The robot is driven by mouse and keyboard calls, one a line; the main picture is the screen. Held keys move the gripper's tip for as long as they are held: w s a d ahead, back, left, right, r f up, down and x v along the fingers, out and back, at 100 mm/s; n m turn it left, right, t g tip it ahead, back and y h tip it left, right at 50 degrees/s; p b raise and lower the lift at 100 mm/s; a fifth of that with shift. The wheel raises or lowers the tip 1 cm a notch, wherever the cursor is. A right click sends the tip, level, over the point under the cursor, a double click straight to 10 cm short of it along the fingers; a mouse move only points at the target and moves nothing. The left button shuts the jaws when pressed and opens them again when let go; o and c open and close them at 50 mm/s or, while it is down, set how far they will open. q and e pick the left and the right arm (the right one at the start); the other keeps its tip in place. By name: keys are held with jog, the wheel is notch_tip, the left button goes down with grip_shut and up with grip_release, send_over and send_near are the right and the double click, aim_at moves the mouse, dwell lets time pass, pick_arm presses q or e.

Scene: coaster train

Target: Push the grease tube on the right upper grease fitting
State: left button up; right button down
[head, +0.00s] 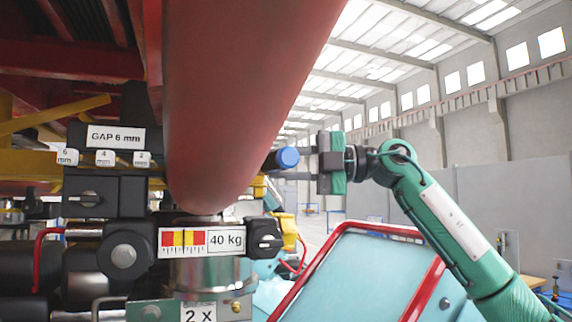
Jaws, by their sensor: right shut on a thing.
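My right gripper (303,162) reaches in from the right and points left, beside the large red tube. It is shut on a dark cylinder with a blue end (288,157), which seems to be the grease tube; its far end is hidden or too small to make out. The right upper grease fitting cannot be made out for certain. My left gripper is not in view.
The large red tube (235,90) fills the upper middle, close left of my gripper. A turquoise panel with a red rail (345,270) is below. Air right of the tube is open.

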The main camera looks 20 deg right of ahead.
jog(key=shift+w, duration=0.8)
dwell(1.0)
jog(key=shift+r, duration=0.15)
dwell(0.3)
jog(key=shift+s, duration=0.1)
dwell(3.1)
jog(key=s+b, duration=0.3)
jog(key=s, duration=0.4)
jog(key=shift+d, duration=0.15)
dwell(0.5)
dwell(0.7)
